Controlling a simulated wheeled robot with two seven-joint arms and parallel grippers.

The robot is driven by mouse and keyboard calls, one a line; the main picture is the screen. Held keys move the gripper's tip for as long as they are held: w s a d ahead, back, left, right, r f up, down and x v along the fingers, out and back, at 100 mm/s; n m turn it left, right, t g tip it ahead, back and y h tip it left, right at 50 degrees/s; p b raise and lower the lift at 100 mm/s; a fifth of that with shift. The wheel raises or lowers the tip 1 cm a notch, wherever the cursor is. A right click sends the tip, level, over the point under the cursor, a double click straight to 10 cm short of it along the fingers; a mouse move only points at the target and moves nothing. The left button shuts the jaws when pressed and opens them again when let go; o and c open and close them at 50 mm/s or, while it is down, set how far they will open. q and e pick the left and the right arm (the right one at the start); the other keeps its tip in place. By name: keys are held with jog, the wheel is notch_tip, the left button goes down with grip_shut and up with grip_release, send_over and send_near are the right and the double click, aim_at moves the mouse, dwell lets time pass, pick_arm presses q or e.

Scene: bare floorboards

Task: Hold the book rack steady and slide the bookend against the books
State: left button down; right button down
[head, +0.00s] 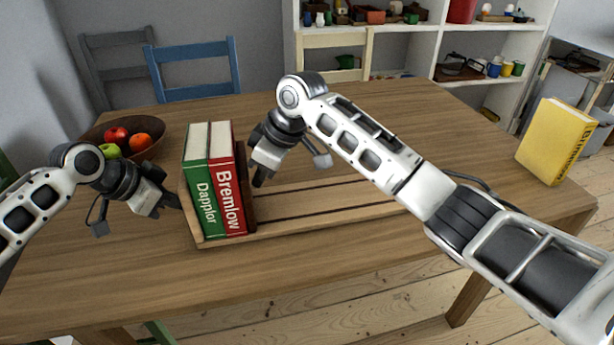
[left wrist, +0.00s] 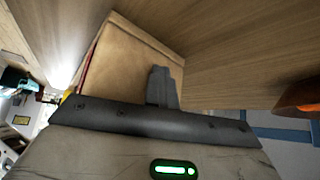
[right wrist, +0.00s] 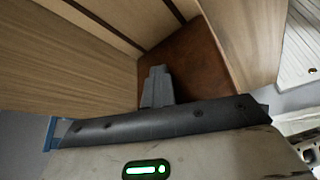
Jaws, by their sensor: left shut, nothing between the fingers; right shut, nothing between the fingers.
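The wooden book rack (head: 300,222) lies on the table. A green book "Dapplor" (head: 207,200) and a red book "Bremlow" (head: 231,205) stand upright at its left end. The dark brown bookend (head: 249,212) stands right beside the red book, with no clear gap. My right gripper (head: 258,181) is shut just right of the bookend; in the right wrist view its fingers (right wrist: 158,85) point at the bookend's brown face (right wrist: 195,60). My left gripper (head: 177,204) is shut at the rack's left end; in the left wrist view its fingers (left wrist: 162,85) overlap the light end panel (left wrist: 125,65). Contact cannot be told.
A fruit bowl (head: 150,155) stands behind my left gripper. A yellow book (head: 555,140) stands at the table's right edge. Blue (head: 195,75) and pale (head: 335,45) chairs stand behind the table (head: 330,280). The rack's slats right of the bookend are empty.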

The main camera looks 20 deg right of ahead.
pick_arm(q)
jog(key=shift+d, duration=0.25)
pick_arm(e)
jog(key=shift+a+r, duration=0.1)
jog(key=shift+a, duration=0.55)
pick_arm(q)
jog(key=shift+s, duration=0.1)
pick_arm(e)
jog(key=shift+d, duration=0.1)
pick_arm(q)
jog(key=shift+a, duration=0.15)
pick_arm(e)
jog(key=shift+d, duration=2.15)
pick_arm(q)
jog(key=shift+a, duration=0.1)
pick_arm(e)
notch_tip(320, 180, up, 12)
